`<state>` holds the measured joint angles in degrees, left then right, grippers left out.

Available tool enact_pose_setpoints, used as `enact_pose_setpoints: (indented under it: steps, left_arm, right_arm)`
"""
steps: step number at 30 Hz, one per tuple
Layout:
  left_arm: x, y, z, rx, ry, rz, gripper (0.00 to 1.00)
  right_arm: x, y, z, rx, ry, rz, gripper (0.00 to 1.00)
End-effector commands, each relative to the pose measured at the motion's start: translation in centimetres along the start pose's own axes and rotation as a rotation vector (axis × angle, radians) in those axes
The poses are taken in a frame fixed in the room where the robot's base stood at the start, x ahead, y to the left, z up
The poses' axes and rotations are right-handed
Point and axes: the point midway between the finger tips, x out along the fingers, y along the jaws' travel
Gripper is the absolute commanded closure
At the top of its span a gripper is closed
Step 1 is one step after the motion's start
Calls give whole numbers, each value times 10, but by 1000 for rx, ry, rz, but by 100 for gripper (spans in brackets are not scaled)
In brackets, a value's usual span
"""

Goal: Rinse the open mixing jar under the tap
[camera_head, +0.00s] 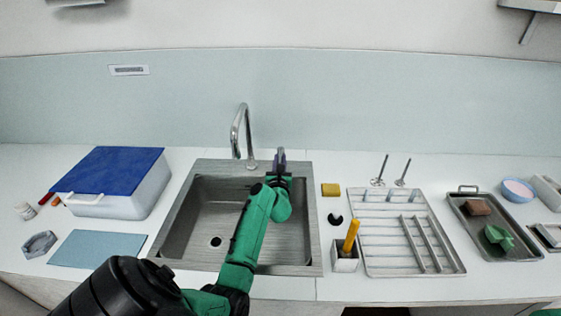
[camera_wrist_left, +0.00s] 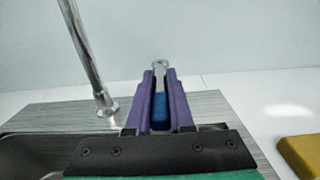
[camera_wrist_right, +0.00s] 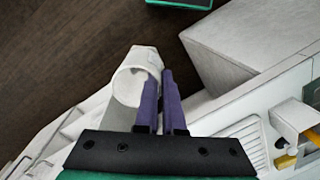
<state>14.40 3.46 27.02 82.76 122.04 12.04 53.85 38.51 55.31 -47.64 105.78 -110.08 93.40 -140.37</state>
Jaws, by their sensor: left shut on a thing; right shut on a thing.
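The curved chrome tap (camera_head: 238,132) stands behind the steel sink (camera_head: 183,222); no water shows from its spout. My left gripper (camera_head: 279,165) is at the sink's back edge, right of the tap. In the left wrist view its purple fingers (camera_wrist_left: 160,95) are shut on an upright blue lever with a metal top (camera_wrist_left: 160,108). My right gripper (camera_wrist_right: 163,90) is shut on a white open jar (camera_wrist_right: 128,95), seen only in the right wrist view. The jar is tilted in that view, with its round mouth showing; its inside is hard to make out. The sink basin looks empty.
Left of the sink stand a blue-lidded tub (camera_head: 115,205) and a blue mat (camera_head: 97,248). To the right are a yellow sponge (camera_head: 331,190), a brush in a holder (camera_head: 350,240), a drying rack (camera_head: 380,262) and a metal tray (camera_head: 530,254). Brown floor (camera_wrist_right: 60,50) shows behind the jar.

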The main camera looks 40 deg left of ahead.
Motion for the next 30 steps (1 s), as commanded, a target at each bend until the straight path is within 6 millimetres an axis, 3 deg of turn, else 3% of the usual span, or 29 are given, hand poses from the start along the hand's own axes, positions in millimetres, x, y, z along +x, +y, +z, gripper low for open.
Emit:
enact_pose_setpoints:
  steps: [26,30]
  left_arm:
    - [-1,0,-3,1,5,2,100]
    - [0,-6,-10,-4,4,49,100]
  right_arm:
    - [1,0,0,0,0,0,100]
    - [20,2,-1,0,0,0,100]
